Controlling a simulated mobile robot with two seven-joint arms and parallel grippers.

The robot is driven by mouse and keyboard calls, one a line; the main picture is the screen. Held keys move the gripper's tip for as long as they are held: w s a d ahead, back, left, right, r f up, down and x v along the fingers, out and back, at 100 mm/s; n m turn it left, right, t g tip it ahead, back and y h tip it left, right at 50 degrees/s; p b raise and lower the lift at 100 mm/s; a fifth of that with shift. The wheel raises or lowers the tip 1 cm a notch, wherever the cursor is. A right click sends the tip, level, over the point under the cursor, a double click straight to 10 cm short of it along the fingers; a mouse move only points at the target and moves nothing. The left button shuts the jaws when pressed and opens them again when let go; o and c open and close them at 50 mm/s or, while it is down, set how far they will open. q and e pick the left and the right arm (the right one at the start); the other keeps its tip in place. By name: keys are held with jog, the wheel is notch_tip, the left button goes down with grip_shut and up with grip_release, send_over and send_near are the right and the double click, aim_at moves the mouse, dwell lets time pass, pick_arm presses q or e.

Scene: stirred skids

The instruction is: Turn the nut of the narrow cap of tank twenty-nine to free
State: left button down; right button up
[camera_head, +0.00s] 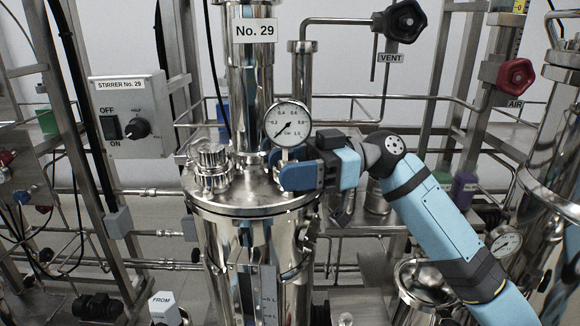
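Tank twenty-nine is the polished steel vessel (215,245) in the middle, under a column with the label No. 29 (254,30). A short steel cap with a ribbed nut (212,172) stands upright on the left of its lid (245,197). I cannot tell whether this is the narrow cap. My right gripper (285,168) reaches in from the right over the lid, just below the dial gauge (288,125). Its blue and dark fingers surround the spot under the gauge and hide what is between them. My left gripper is out of view.
A stirrer switch box (130,115) stands left of the tank. A black VENT knob (404,20) and a red AIR knob (515,76) are at the upper right. Pipes and frame posts crowd both sides. Another steel vessel (553,185) stands at the right edge.

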jog(key=o, duration=0.3)
pick_arm(q)
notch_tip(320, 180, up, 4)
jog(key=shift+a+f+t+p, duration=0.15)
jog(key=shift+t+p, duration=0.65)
jog(key=shift+p, duration=0.45)
pick_arm(e)
jog(key=v, duration=1.2)
